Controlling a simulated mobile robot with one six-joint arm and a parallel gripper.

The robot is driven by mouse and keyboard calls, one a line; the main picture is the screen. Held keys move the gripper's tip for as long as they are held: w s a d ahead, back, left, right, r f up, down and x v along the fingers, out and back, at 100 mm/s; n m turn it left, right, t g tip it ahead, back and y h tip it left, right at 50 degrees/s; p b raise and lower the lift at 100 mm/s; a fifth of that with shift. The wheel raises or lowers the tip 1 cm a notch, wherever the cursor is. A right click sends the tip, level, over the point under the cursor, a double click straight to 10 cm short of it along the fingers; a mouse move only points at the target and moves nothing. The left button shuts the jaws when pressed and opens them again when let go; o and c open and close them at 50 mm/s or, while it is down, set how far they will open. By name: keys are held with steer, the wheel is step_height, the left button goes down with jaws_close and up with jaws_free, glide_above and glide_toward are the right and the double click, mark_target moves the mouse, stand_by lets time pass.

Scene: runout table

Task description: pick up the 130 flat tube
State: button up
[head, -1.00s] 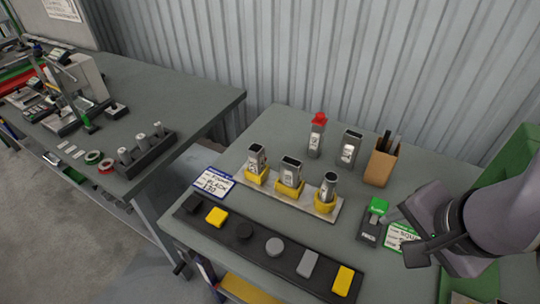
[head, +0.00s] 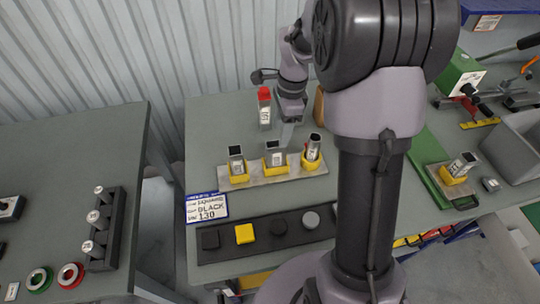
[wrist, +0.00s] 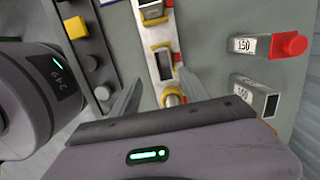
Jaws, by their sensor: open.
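Three steel tubes stand in yellow holders on a light plate (head: 245,182). The middle one has a wide, flat mouth and looks like the flat tube (head: 275,153); its number is too small to read. It also shows in the wrist view (wrist: 165,62). My gripper (head: 287,140) is just behind the middle and right tubes. In the wrist view my gripper (wrist: 158,78) is open, with the flat tube ahead between its fingers and nothing held.
A red-capped tube marked 150 (wrist: 268,46) and another tube (wrist: 255,96) stand behind the plate. A card reading black 130 (head: 207,207) lies at the left front. A dark strip with caps (head: 215,240) runs along the front. Another tube (head: 462,166) stands at right.

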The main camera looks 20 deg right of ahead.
mark_target(274, 151)
steer(key=f+b, duration=0.1)
steer(key=f, duration=0.2)
steer(key=a+f+b, duration=0.1)
steer(key=f, duration=0.3)
steer(key=w+f+b, duration=0.1)
steer(key=f, duration=0.2)
steer(key=shift+w+a+f, duration=0.1)
steer(key=shift+a+f, duration=0.1)
steer(key=shift+a, duration=0.05)
steer(key=shift+r, duration=0.15)
steer(key=shift+c, duration=1.1)
jaws_close()
